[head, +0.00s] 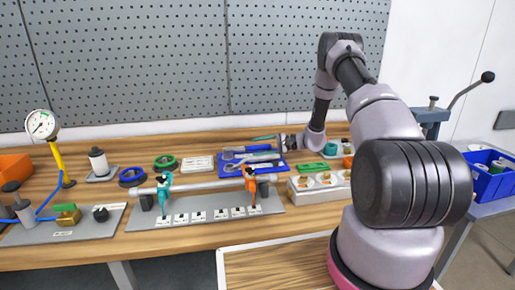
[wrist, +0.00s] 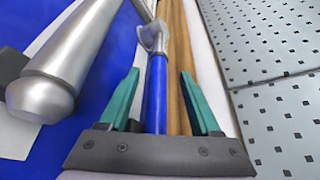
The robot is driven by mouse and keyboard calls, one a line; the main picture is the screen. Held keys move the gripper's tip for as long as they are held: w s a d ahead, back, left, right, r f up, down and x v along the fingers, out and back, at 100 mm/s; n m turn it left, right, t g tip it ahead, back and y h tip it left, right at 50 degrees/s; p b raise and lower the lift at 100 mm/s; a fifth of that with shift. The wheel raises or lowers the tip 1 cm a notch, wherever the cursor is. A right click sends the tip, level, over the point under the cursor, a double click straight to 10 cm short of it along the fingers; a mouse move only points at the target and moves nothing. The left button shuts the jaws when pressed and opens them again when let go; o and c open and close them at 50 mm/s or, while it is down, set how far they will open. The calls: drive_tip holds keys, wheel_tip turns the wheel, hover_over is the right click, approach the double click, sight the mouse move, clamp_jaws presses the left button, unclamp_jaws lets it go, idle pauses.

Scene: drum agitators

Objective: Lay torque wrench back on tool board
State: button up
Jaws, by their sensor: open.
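The blue tool board (head: 283,172) lies on the bench in the head view, with several tools on it. In the wrist view the blue board (wrist: 118,45) fills the left side. Gaps show on both sides of that handle. In the head view my gripper (head: 277,139) is low at the board's back edge.
The pegboard (head: 150,60) rises behind the bench, on the right in the wrist view. A grey fixture plate (head: 185,222) with a rod and clamps stands in front of the board. A tray of parts (head: 310,190) is to the right. A gauge (head: 42,125) stands far left.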

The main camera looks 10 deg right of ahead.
drive_tip(key=v, duration=0.9)
drive_tip(key=shift+d+r, duration=0.15)
drive_tip(key=shift+d, duration=0.2)
drive_tip(key=shift+s+d+r, duration=0.1)
drive_tip(key=shift+s+r, duration=0.05)
drive_tip(key=shift+r, duration=0.15)
drive_tip(key=s+a+r+n+g+h, duration=0.25)
drive_tip(key=s+r, duration=0.45)
drive_tip(key=r, duration=0.4)
drive_tip(key=s+a+r+n+g+h, duration=0.2)
drive_tip(key=s+a+r+h, duration=0.15)
drive_tip(key=s+r, duration=0.6)
drive_tip(key=s+r+t+h, duration=0.3)
drive_tip(key=s+r, duration=0.4)
drive_tip(key=s, duration=0.3)
drive_tip(key=s+d+r+n+t+h, duration=0.1)
drive_tip(key=s+r+t+h, duration=0.2)
drive_tip(key=s+r, duration=0.4)
drive_tip(key=shift+s+d+r+h, duration=0.15)
drive_tip(key=shift+s+d+h, duration=0.15)
drive_tip(key=shift+s, duration=1.25)
drive_tip(key=shift+n, duration=0.25)
